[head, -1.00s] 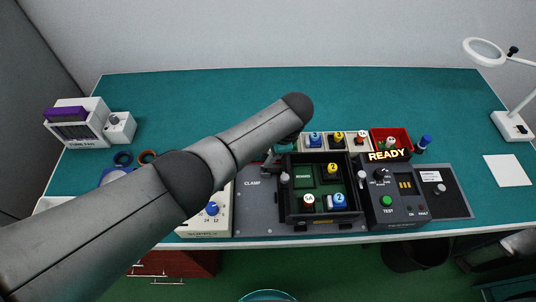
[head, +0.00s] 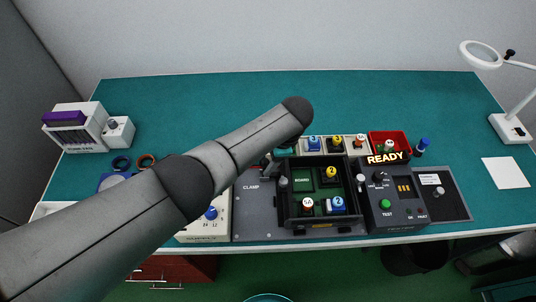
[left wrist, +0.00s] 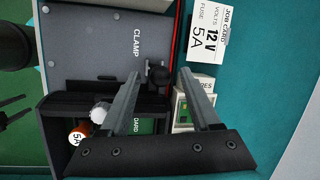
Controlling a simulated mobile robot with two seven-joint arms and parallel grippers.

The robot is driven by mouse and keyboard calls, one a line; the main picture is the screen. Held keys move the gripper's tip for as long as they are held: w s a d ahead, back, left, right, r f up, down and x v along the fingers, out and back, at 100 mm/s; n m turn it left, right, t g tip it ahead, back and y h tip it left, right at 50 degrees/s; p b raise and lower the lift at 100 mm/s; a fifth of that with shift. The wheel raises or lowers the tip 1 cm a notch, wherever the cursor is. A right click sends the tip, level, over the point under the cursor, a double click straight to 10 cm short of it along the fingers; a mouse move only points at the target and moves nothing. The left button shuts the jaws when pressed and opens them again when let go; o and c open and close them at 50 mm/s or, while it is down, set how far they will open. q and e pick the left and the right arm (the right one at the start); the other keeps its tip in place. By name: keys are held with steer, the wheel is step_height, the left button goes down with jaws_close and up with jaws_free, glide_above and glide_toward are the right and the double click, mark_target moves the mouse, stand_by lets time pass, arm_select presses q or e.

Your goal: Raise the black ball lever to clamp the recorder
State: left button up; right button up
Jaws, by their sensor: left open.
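The black ball (left wrist: 158,75) of the lever is in the left wrist view beside the grey clamp plate (left wrist: 92,40). My left gripper (left wrist: 162,67) is open, with its fingertips on either side of the ball; I cannot tell whether either finger touches it. In the head view my forearm hides most of this gripper and the black ball. The recorder is a black open-topped box (head: 291,218) holding a green board and several labelled plugs. It stands right of the clamp plate (head: 257,215).
A tester (head: 395,208) marked READY stands right of the box. A parts tray (head: 325,152) and red bin (head: 376,143) are behind. The back of the table is clear.

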arm_select(q)
steer(key=p+v, duration=0.2)
steer(key=v, duration=1.3)
steer(key=shift+r, duration=0.1)
